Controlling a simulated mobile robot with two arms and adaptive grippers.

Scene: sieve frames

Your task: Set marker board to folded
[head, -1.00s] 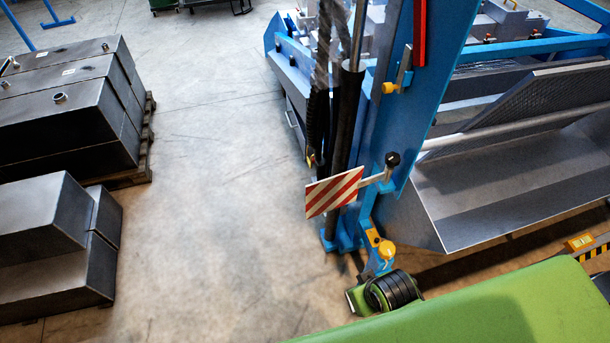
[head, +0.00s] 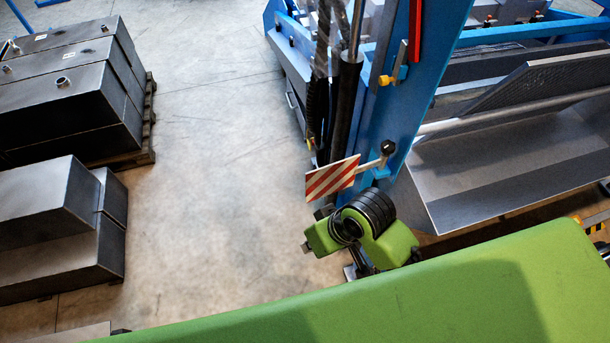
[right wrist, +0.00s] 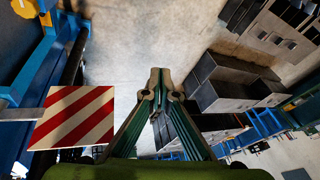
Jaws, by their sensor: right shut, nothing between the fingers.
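The marker board (head: 332,178) is a flat plate with red and white diagonal stripes. It sticks out to the left from the blue post (head: 405,125) on a short grey rod with a black knob (head: 388,146). In the right wrist view the board (right wrist: 75,117) is left of my right gripper (right wrist: 160,72), with a gap between them in the picture. The gripper's fingertips are together and hold nothing. In the head view my green right wrist with black rings is just below the board, and the fingers are mostly hidden. My left gripper is not in view.
The blue machine with a grey sloped tray (head: 500,180) fills the right side. A yellow knob (head: 386,80) and a red bar (head: 416,35) are on the post. Dark metal boxes (head: 70,110) are stacked on a pallet at left. The floor (head: 220,150) between is clear.

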